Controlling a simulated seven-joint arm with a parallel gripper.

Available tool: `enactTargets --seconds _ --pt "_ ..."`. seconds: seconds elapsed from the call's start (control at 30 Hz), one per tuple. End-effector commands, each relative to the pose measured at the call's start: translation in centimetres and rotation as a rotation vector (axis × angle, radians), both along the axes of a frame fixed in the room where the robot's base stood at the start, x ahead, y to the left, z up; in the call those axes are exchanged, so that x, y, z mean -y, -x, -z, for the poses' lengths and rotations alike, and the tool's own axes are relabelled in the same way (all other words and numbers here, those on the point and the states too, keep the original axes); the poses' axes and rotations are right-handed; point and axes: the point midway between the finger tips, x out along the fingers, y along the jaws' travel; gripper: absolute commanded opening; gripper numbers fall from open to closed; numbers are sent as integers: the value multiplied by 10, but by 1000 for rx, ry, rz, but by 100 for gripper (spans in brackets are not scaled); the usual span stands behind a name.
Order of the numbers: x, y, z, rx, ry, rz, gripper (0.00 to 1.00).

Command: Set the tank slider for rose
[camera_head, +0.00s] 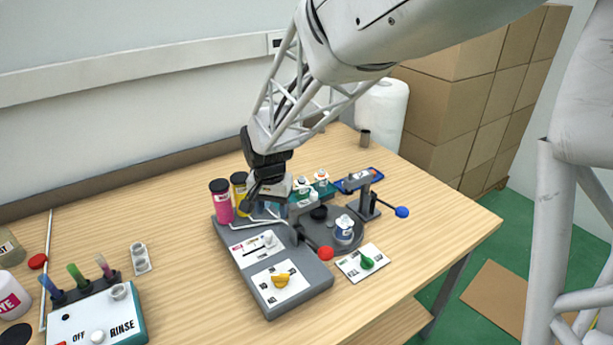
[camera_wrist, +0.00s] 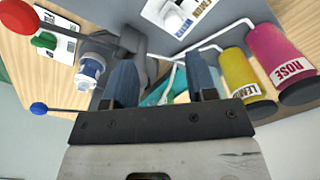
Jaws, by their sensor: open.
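The tank slider has a white knob (camera_head: 268,239) on a white label plate (camera_head: 243,249) on the grey machine. In the head view the knob stands toward the plate's right end, away from the reddish label at the left. The wrist view shows the knob (camera_wrist: 173,21) at the top, beside the words LEMON and WATER. The pink ROSE tank (camera_head: 221,203) stands at the machine's back left; it also shows in the wrist view (camera_wrist: 275,52). My gripper (camera_wrist: 162,82) is open and empty above the back of the machine, apart from the knob. Its fingertips are hard to see in the head view.
The yellow lemon tank (camera_wrist: 240,75) stands close to my gripper, with white tubes nearby. A yellow dial (camera_head: 281,280), a red-ended lever (camera_head: 326,253), a small bottle (camera_head: 344,228) and a blue-ended lever (camera_head: 401,212) surround the work area.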

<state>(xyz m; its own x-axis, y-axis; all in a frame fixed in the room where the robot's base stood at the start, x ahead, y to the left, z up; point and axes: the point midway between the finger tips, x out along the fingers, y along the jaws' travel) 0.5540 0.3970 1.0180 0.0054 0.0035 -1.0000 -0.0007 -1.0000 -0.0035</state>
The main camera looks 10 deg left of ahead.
Motion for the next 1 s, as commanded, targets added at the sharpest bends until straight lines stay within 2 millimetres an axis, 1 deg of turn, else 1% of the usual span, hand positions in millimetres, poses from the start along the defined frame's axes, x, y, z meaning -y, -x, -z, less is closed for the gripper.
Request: enactTargets --seconds 0.03,0.1,0.2,0.67,0.87,1.0 --pt "-7 0 4 -3 2 -3 52" --pt "-13 -1 7 -4 3 -2 52" --pt "-18 -1 9 -5 3 -1 52" --pt "-18 0 12 -6 4 -1 52" --pt "-18 0 25 -7 5 -1 52" --pt "-18 0 40 -7 5 -1 52"
